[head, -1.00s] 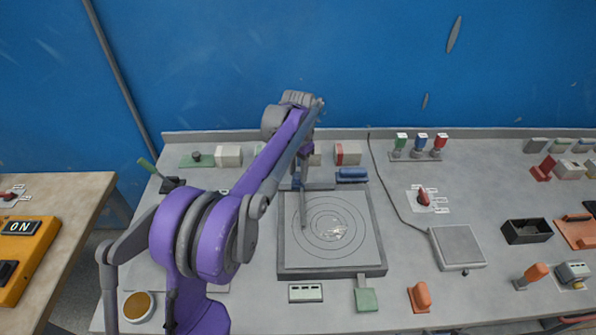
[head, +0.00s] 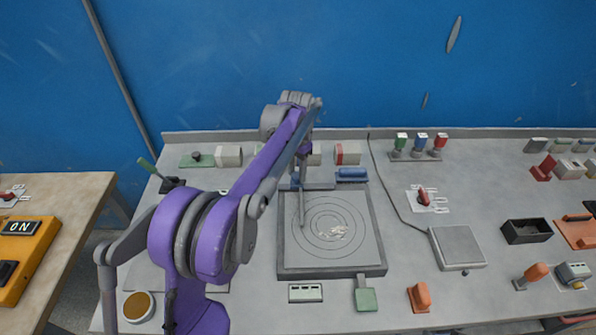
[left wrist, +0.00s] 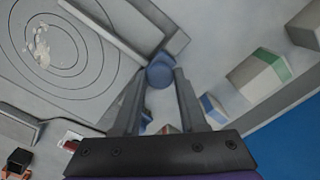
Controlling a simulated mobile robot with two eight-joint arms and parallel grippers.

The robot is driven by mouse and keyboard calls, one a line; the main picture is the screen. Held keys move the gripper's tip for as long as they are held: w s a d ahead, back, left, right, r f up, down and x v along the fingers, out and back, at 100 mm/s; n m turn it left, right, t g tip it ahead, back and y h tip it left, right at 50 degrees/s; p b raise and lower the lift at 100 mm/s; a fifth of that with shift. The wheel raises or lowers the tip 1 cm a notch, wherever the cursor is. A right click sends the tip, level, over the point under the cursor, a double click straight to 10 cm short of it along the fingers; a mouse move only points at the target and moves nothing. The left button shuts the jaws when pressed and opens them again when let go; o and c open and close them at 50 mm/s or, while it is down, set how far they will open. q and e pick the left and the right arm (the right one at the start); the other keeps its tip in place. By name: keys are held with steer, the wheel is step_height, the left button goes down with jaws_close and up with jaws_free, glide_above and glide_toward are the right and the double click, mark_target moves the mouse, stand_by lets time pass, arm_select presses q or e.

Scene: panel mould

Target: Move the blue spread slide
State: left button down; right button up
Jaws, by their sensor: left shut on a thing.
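My left gripper (head: 300,182) is at the back left edge of the square grey plate (head: 285,262). In the left wrist view, a round blue knob (left wrist: 160,72) sits between its fingertips, and the fingers are shut on it. I take this knob as the blue spread slide; in the head view my gripper and arm mostly hide it. Rings are marked on the plate, and a small patch of whitish material (head: 333,233) lies right of their centre. It also shows in the left wrist view (left wrist: 40,48). My right gripper is not in view.
A separate blue cylinder (head: 352,174) lies at the plate's back right corner. Blocks, including a red and white one (head: 347,154), stand along the back. A green-tabbed piece (head: 366,298) and an orange handle (head: 419,297) are in front. A grey box (head: 457,247) stands to the right.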

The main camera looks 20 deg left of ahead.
arm_select(q)
steer(key=s+a, duration=0.1)
steer(key=a, duration=0.2)
steer(key=s+a, duration=0.1)
steer(key=a, duration=0.1)
steer(key=shift+s+a, duration=0.2)
steer(key=shift+s, duration=0.1)
steer(key=shift+c, duration=2.3)
jaws_free()
steer(key=shift+a, duration=0.2)
steer(key=shift+d, duration=0.1)
step_height(320, 180, up, 11)
steer(key=shift+f, duration=0.1)
